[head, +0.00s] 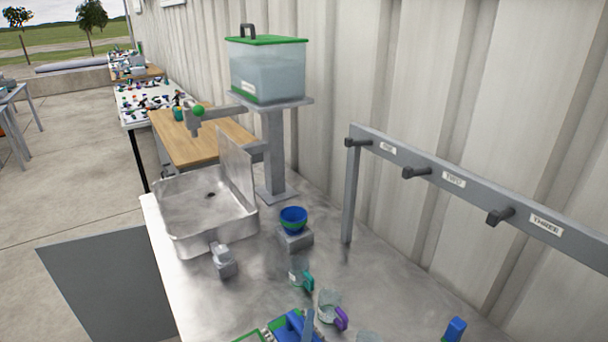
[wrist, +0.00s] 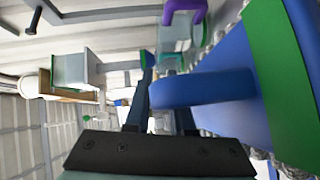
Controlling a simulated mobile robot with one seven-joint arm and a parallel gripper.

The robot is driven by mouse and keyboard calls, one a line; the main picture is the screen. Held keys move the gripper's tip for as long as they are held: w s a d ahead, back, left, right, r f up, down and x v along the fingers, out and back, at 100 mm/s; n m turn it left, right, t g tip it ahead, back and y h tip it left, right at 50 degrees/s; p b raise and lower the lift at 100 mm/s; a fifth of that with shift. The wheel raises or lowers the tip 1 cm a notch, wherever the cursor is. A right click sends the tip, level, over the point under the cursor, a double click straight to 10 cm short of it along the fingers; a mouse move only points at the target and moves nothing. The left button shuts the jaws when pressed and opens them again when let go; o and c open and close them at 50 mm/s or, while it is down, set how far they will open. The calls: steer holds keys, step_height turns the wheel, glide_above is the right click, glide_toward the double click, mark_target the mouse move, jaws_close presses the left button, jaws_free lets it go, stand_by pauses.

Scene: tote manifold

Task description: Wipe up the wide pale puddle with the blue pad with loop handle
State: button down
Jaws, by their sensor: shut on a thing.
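The blue pad (wrist: 235,75) fills the right of the wrist view, tilted on its side, with a green layer along it. Its blue loop handle (wrist: 200,90) reaches between the fingers of my gripper (wrist: 162,100), which is shut on it. In the head view, blue and green parts (head: 290,325) show at the bottom edge beside a grey finger, partly cut off. I cannot make out the wide pale puddle in either view. The pad's underside is mostly hidden.
Clear mugs with a teal handle (head: 308,282) and a purple handle (head: 341,318) stand close to the pad. A blue bowl (head: 293,219) sits on a block. A sink (head: 180,235), water tank (head: 267,70) and hook rail (head: 470,185) surround the steel counter (head: 262,265).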

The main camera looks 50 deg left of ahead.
steer(key=shift+s+d+p, duration=0.15)
steer(key=shift+d+p, duration=1.05)
steer(key=shift+d, duration=0.7)
steer(key=shift+s+d+p, duration=0.15)
steer(key=shift+d+p, duration=1)
steer(key=shift+d, duration=0.7)
steer(key=shift+s+d+f, duration=0.1)
steer(key=shift+d, duration=0.65)
steer(key=shift+p, duration=0.3)
step_height(320, 180, up, 6)
steer(key=p, duration=0.5)
steer(key=shift+p, duration=0.35)
steer(key=shift+a, duration=0.1)
step_height(320, 180, up, 3)
steer(key=p, duration=0.3)
